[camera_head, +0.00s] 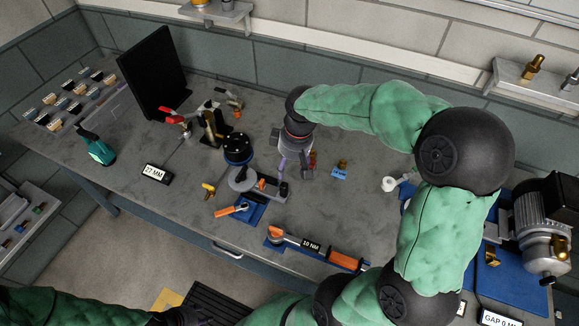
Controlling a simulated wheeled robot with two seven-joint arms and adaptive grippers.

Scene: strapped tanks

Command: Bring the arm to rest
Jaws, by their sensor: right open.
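My right arm (445,235), in a green sleeve with black joints, comes up from the lower right and bends left over the bench. Its gripper (294,174) points down over the middle of the bench, open, with no object visible between its fingers. Whether its tips touch anything is hard to tell.
The grey bench (130,205) holds a black-topped round device (238,147) left of the right gripper. An orange-handled wrench (300,243) lies in front, a blue-labelled block (340,172) to the right. A dark panel (153,72) stands behind; a silver motor (540,230) sits far right.

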